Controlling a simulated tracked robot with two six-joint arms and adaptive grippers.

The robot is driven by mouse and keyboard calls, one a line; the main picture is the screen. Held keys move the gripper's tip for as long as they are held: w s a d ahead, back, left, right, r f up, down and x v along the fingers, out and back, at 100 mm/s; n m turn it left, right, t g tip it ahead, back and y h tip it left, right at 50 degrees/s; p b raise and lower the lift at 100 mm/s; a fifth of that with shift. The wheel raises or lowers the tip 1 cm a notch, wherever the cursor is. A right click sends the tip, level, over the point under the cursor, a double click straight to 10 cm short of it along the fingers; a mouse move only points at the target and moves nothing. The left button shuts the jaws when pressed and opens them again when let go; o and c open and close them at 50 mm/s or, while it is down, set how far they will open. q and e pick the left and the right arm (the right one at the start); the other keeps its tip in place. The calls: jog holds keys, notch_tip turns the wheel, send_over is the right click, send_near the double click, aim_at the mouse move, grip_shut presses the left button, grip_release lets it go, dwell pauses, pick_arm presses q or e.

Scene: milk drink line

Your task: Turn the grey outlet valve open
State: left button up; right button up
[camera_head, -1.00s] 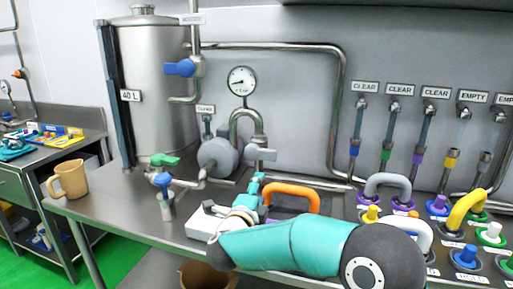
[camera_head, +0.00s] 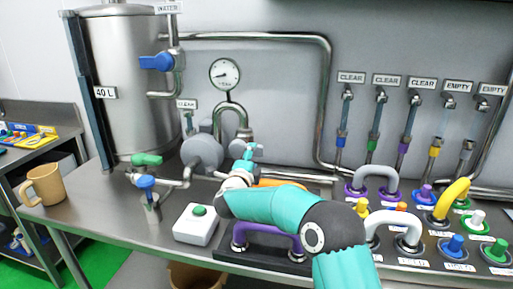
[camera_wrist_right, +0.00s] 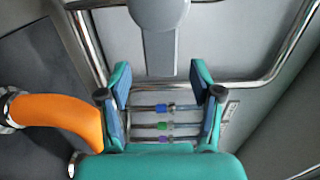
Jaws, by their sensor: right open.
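The grey outlet valve handle (camera_wrist_right: 160,45) shows at the top middle of the right wrist view, as a flat grey lever hanging down just beyond my fingertips. In the head view it is mostly hidden behind my right gripper (camera_head: 248,158), right of the round grey pump (camera_head: 202,153). My right gripper is open; in the right wrist view its two teal fingers (camera_wrist_right: 162,92) stand apart with nothing between them. The lever's lower end is near the gap, and I cannot tell if it touches a finger. My left gripper is not in view.
An orange hose handle (camera_wrist_right: 60,112) lies close to the left of my right gripper in the wrist view. A white box with a green button (camera_head: 196,225) and a purple handle (camera_head: 268,232) are near my forearm. A pressure gauge (camera_head: 225,74) hangs above the pump.

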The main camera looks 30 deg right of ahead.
aim_at(256, 153)
jog(key=shift+p+x, duration=0.55)
jog(key=shift+x, duration=2)
jog(key=shift+a, duration=0.1)
jog(key=shift+c, duration=0.2)
grip_shut()
jog(key=shift+d+f, duration=0.1)
jog(key=shift+d, duration=0.15)
